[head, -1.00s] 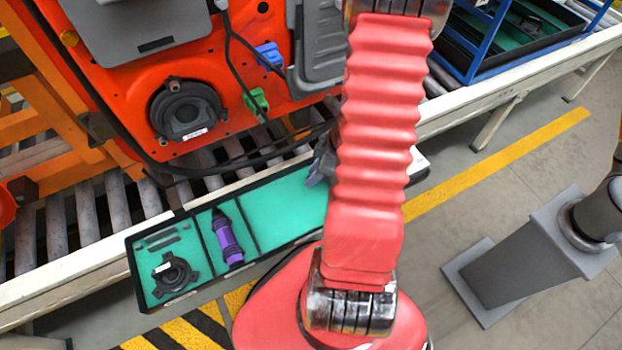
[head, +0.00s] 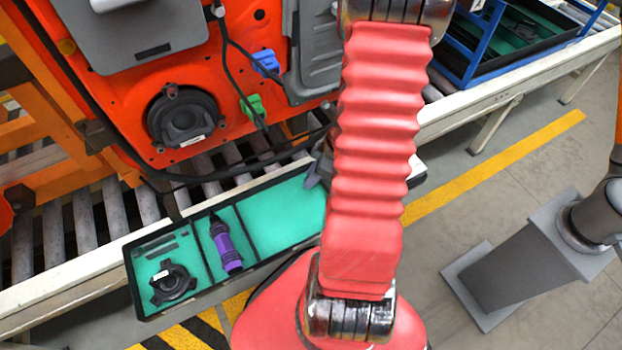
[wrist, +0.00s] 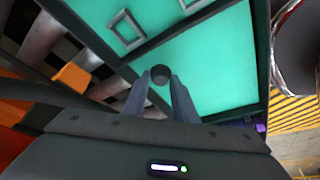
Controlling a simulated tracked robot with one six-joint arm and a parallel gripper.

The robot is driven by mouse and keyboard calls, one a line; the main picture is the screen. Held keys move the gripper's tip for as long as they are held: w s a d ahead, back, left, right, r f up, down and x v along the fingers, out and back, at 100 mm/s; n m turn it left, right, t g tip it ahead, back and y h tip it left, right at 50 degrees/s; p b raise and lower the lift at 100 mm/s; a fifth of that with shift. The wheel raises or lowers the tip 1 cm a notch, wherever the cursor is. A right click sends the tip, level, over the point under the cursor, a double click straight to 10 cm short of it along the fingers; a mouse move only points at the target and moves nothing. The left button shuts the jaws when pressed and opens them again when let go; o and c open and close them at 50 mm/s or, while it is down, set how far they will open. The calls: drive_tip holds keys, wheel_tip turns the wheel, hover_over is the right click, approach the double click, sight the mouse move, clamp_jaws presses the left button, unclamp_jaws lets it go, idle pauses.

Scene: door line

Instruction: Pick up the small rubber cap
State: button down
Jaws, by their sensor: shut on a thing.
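A small dark round cap (wrist: 160,74) sits between the fingertips of my gripper (wrist: 160,80) in the wrist view. The gripper is shut on it, over the green floor of a black-edged tray (wrist: 210,60). I cannot tell how far the cap is above that floor. In the head view only part of my gripper (head: 316,172) shows beside my red arm, at the right part of the tray (head: 275,212). The cap is hidden there.
The tray's left compartments hold a purple tool (head: 225,247) and a black ring-shaped part (head: 172,283). A roller conveyor (head: 140,205) and an orange door with a black speaker (head: 183,117) and hanging cables stand behind. A grey pedestal (head: 515,255) stands at right.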

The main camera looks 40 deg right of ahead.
wheel_tip(320, 180, up, 8)
drive_tip(key=shift+r, duration=0.1)
idle(0.4)
idle(0.4)
drive_tip(key=c, duration=2)
unclamp_jaws()
clamp_jaws()
drive_tip(key=shift+d, duration=0.1)
